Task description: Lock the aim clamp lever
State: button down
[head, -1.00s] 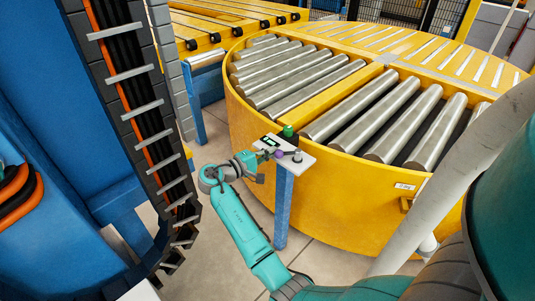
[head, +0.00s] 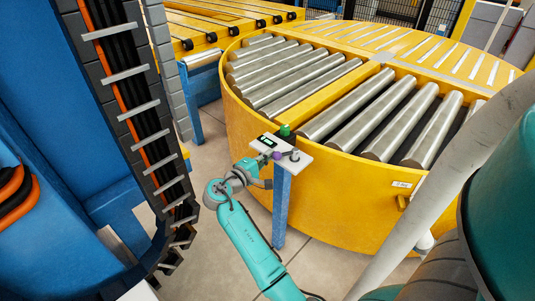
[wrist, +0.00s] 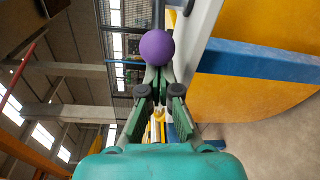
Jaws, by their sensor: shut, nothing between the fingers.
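A purple ball knob (head: 277,155), which looks like the end of the clamp lever, sits at the front edge of a small white plate (head: 298,163) on a blue post (head: 282,205). The knob shows large in the wrist view (wrist: 156,46). My gripper (head: 266,160) is at the plate's front left, close to the knob. In the wrist view my gripper (wrist: 154,80) is shut and empty, its fingertips just below the ball in the picture. I cannot tell whether they touch it. The lever's arm is mostly hidden.
The plate also carries a green knob (head: 285,131), a small display (head: 267,141) and a grey round piece (head: 295,156). The yellow roller turntable (head: 330,205) stands close behind. A dark cable chain (head: 150,115) hangs at left. Open floor (head: 205,245) lies in front of the post.

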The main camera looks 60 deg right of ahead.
jog(key=shift+s+a+n+t, duration=0.95)
jog(key=shift+s+n+t, duration=0.1)
jog(key=shift+t, duration=0.45)
jog(key=shift+a, duration=0.1)
